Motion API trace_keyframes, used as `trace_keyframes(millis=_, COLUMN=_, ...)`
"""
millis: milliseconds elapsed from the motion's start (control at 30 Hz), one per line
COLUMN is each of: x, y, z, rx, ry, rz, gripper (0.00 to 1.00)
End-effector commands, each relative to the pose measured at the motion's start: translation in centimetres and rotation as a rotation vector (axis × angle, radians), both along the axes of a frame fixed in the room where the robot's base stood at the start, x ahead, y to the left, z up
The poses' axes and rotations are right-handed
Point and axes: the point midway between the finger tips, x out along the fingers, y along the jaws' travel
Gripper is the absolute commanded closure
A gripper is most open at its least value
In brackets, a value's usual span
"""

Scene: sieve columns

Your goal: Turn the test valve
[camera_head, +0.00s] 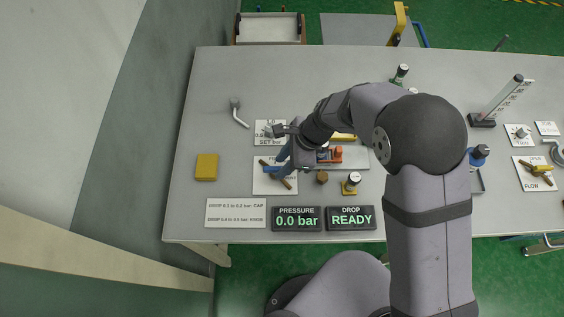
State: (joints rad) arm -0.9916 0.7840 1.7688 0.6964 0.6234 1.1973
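A white plate (262,187) at the left middle of the table carries a small valve with a blue handle (271,169) and a brown bar (286,183). The arm covers part of its label, so I cannot read whether it is the test valve. My gripper (284,148) is above the upper right of this plate, beside the SET bar card (262,141). The gripper and arm hide part of both. Whether the fingers touch the valve or hold anything is unclear.
The displays read PRESSURE 0.0 bar (297,220) and DROP READY (350,218). A yellow block (207,167) and a grey bent tool (238,113) lie left. A FLOW valve (540,170) is far right. An orange part (336,155) sits right of my gripper.

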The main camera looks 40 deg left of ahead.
Motion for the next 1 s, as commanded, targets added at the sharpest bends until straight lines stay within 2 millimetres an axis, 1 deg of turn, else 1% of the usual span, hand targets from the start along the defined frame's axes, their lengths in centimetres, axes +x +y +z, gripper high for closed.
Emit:
trace_keyframes(millis=133, x=-0.17, y=0.17, z=-0.57, rx=0.0, ry=0.0, rz=0.0, gripper=0.69)
trace_keyframes(millis=367, x=-0.2, y=0.2, z=-0.67, rx=0.0, ry=0.0, rz=0.001, gripper=0.69)
trace_keyframes(millis=400, x=-0.19, y=0.19, z=-0.67, rx=0.0, ry=0.0, rz=0.0, gripper=0.71)
trace_keyframes(millis=467, x=-0.2, y=0.18, z=-0.67, rx=0.0, ry=0.0, rz=0.0, gripper=0.85)
trace_keyframes(millis=500, x=-0.19, y=0.18, z=-0.66, rx=0.0, ry=0.0, rz=0.0, gripper=0.95)
trace_keyframes(millis=533, x=-0.19, y=0.18, z=-0.66, rx=0.0, ry=0.0, rz=0.0, gripper=1.0)
trace_keyframes(millis=833, x=-0.16, y=0.2, z=-0.65, rx=0.0, ry=0.0, rz=0.012, gripper=1.0)
trace_keyframes(millis=1000, x=-0.07, y=0.28, z=-0.65, rx=0.0, ry=0.0, rz=0.061, gripper=1.0)
